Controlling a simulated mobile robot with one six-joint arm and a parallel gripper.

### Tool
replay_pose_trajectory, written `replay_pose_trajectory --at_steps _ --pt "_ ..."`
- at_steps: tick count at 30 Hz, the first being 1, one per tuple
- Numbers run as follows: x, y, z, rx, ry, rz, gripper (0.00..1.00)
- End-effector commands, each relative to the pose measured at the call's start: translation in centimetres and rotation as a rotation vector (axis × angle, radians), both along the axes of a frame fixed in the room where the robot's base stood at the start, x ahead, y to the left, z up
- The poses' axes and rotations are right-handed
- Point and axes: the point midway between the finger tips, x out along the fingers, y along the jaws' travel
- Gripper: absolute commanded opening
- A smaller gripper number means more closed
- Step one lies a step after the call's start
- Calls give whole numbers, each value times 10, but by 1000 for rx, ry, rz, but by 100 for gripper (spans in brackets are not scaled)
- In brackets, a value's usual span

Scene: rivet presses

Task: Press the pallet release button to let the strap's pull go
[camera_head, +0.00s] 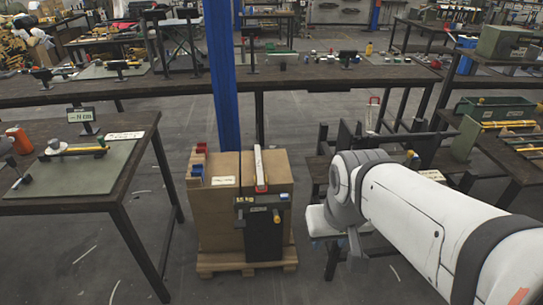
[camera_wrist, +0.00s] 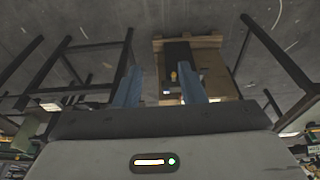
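In the head view a cardboard box (camera_head: 220,228) stands on a low wooden pallet (camera_head: 222,263). A pale and red strip (camera_head: 259,170) lies over the box top. I cannot tell for sure which part is the release button. My gripper is away from the unit.
A blue post (camera_head: 220,80) rises behind the box. A dark workbench (camera_head: 80,160) stands at left, and a bench with a green tray (camera_head: 495,108) at right. A long bench (camera_head: 330,75) crosses behind. Small red and blue bins (camera_head: 197,162) sit on the box.

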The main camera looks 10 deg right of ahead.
Motion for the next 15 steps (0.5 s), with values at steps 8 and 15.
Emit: replay_pose_trajectory --at_steps 8,15 --pt "0 0 0 0 0 0 25" --pt "0 0 0 0 0 0 5"
